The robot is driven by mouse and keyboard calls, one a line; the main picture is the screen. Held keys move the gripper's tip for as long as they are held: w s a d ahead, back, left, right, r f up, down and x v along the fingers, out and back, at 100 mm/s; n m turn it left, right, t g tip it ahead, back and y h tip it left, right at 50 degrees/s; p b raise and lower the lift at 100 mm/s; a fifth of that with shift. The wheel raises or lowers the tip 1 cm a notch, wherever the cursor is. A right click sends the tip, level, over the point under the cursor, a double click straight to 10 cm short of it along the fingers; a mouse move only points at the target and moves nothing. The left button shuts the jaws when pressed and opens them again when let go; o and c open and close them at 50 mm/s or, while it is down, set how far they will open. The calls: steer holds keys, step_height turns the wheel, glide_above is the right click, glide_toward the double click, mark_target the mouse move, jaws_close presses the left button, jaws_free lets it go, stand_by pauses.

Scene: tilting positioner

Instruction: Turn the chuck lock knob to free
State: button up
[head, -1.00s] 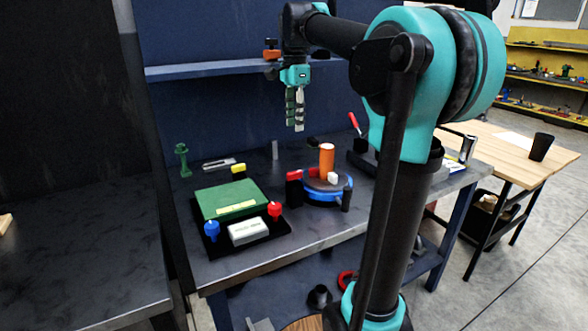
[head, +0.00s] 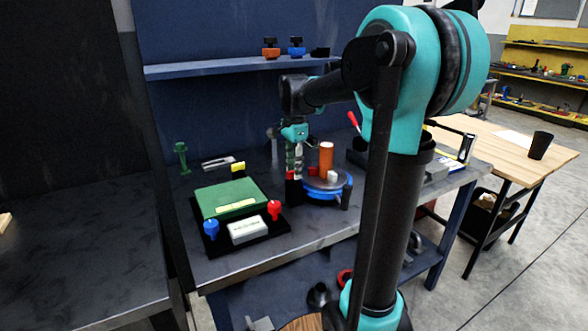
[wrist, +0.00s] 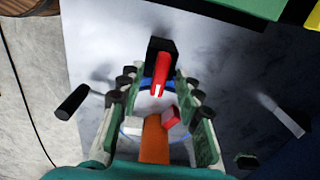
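The positioner has a round blue-rimmed table (head: 325,194) carrying an orange cylinder (head: 326,157), which also shows in the wrist view (wrist: 155,140). A red lever-like knob (wrist: 161,75) sits on a black block (wrist: 160,46) at the table's edge. A smaller red block (wrist: 170,117) and a white block (wrist: 133,125) stand beside the cylinder. No label shows which red part is the chuck lock knob. My gripper (head: 294,172) points down above the black block; its fingers are apart and empty in the wrist view (wrist: 160,98), appearing on either side of the red lever. Contact is not visible.
A dark handle (wrist: 72,101) sticks out beside the table. A shelf (head: 220,68) hangs behind.

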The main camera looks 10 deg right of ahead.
steer(key=shift+f, duration=0.15)
jaws_close()
